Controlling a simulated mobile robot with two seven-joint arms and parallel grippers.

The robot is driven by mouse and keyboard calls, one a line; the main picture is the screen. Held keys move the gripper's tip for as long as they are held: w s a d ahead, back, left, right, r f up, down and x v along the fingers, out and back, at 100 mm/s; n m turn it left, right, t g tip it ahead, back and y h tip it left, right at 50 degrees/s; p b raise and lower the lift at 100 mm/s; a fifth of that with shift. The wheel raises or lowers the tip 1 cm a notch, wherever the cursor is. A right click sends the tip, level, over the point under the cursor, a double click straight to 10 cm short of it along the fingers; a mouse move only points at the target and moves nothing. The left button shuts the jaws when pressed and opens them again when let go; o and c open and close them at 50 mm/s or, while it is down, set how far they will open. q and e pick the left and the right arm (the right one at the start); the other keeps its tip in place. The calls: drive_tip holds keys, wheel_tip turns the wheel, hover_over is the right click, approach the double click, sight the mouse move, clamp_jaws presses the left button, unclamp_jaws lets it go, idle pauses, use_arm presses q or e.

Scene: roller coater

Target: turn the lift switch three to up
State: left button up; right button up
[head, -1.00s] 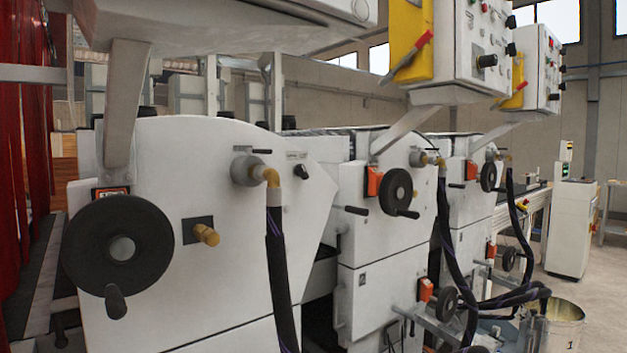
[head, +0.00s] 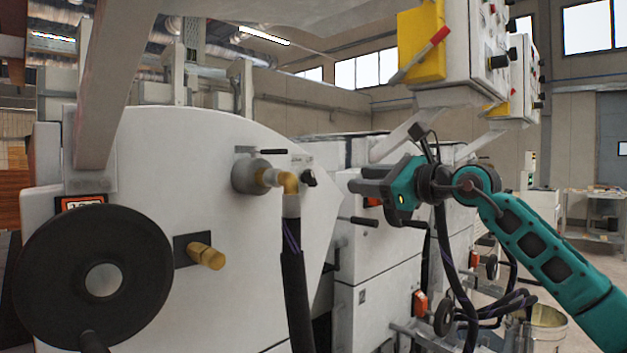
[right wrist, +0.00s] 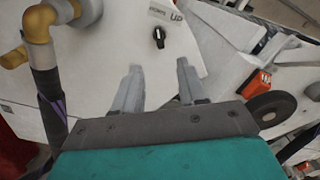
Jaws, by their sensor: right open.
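The lift switch, a small black rotary knob (right wrist: 159,38), sits on the white side panel of the nearest machine, with a label reading UP beside it in the right wrist view. In the head view the knob (head: 309,178) is right of the brass elbow fitting. My right gripper (head: 357,187) is at the right of the knob, apart from it, its fingers pointing left. In the right wrist view the gripper (right wrist: 157,80) is open and empty, with the knob beyond the fingertips, roughly between their lines. My left gripper is not in view.
A brass elbow (head: 284,180) with a dark hose (head: 293,270) hangs just left of the knob. A large black handwheel (head: 98,280) and brass knob (head: 207,256) are further left. Control boxes (head: 465,45) overhang above my right arm. More machine units stand behind the gripper.

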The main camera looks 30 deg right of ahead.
sight(313, 176)
drive_tip(key=p+x, duration=0.2)
drive_tip(key=x, duration=0.9)
drive_tip(key=shift+w+a+r+p, duration=0.1)
drive_tip(key=shift+p, duration=0.3)
drive_tip(key=shift+w+a, duration=0.25)
drive_tip(key=shift+w, duration=0.3)
clamp_jaws()
